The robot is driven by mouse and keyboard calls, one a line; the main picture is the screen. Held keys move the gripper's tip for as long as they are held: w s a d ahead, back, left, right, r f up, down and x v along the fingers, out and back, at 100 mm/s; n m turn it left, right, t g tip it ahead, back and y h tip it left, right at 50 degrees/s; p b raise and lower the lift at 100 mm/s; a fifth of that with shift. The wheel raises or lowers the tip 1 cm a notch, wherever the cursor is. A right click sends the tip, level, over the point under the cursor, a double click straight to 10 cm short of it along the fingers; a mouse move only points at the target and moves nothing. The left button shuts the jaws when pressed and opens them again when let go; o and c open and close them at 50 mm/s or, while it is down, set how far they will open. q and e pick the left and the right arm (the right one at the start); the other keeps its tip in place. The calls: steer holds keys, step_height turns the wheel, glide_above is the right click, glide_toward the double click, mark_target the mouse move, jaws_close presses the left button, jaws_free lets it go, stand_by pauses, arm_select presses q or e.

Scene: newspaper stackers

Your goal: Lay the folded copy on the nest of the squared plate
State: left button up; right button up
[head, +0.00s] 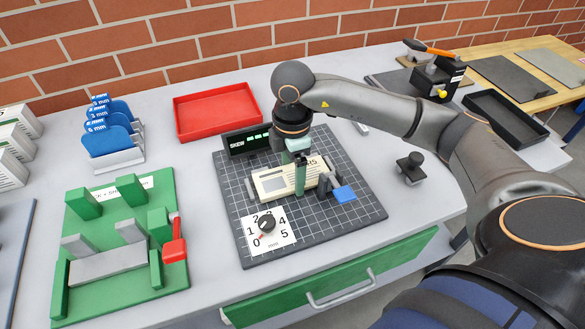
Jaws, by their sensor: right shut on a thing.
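The squared plate (353,222) is a dark board with a white grid in the middle of the bench. The folded copy (269,184) is a cream, newspaper-like slab with print on its face, low over the plate's middle. My right gripper (295,174) points down and is shut on the copy, with a green finger across its front. Small grey stops (325,184) stand at the copy's right end and at its left end; they look like the nest. The nest's floor is hidden under the copy, so I cannot tell whether the copy touches it. My left gripper is out of view.
The plate carries a SKEW display (247,140), a dial (267,224) and a blue pad (345,194). A green fixture (85,292) with a red lever stands left, a red tray (217,111) behind. Blue gauges (107,130) stand back left. A black stamp-like knob (411,168) is right.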

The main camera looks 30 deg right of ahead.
steer(key=shift+f, duration=0.15)
steer(key=o, duration=1.2)
